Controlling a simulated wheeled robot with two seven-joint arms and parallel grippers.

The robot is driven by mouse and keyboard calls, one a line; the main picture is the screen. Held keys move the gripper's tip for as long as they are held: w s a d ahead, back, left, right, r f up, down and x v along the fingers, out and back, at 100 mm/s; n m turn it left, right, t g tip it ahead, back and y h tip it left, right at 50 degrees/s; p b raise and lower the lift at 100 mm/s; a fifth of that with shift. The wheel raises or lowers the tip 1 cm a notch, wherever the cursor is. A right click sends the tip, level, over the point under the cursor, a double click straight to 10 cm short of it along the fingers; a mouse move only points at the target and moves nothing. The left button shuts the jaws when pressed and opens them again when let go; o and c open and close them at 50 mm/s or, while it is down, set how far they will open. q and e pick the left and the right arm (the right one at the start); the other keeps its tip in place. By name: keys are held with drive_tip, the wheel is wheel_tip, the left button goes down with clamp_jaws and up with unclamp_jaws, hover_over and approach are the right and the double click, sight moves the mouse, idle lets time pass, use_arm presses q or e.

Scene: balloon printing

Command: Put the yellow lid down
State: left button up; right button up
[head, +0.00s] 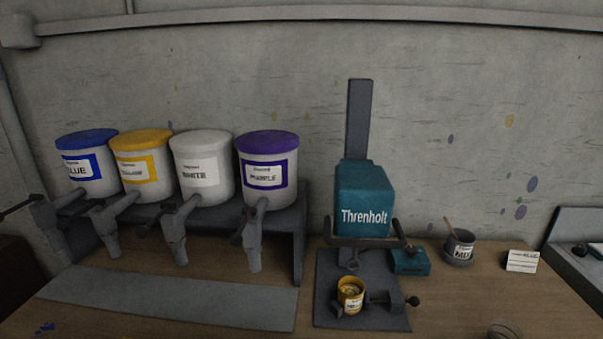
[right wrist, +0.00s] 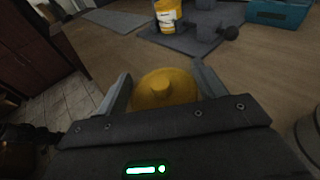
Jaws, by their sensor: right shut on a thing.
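Neither gripper shows in the head view.
The teal Threnholt press (head: 364,197) stands mid-table. Several paint tubs with taps, including a purple one (head: 268,165), stand on a rack at left. A grey pot (head: 459,248) and a white card (head: 521,261) are at right. Bare wood (right wrist: 230,72) surrounds the lid.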

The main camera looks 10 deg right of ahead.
drive_tip(key=a, duration=0.1)
drive_tip(key=a+h, duration=0.1)
drive_tip(key=a+m+t, duration=0.1)
drive_tip(key=shift+w+f, duration=0.25)
drive_tip(key=shift+f, duration=0.1)
drive_tip(key=shift+m+t+h, duration=0.3)
drive_tip(key=shift+m+h, duration=0.3)
drive_tip(key=shift+h, duration=0.1)
drive_tip(key=a, duration=0.1)
drive_tip(key=w+a+r, duration=0.1)
drive_tip(key=a, duration=0.1)
drive_tip(key=w+a+r, duration=0.1)
drive_tip(key=a, duration=0.1)
drive_tip(key=shift+a, duration=0.15)
drive_tip(key=w+a+r, duration=0.3)
drive_tip(key=a+r, duration=0.4)
drive_tip(key=shift+w+a+r, duration=0.15)
drive_tip(key=shift+w+a, duration=0.05)
drive_tip(key=shift+a, duration=0.1)
drive_tip(key=shift+n, duration=0.3)
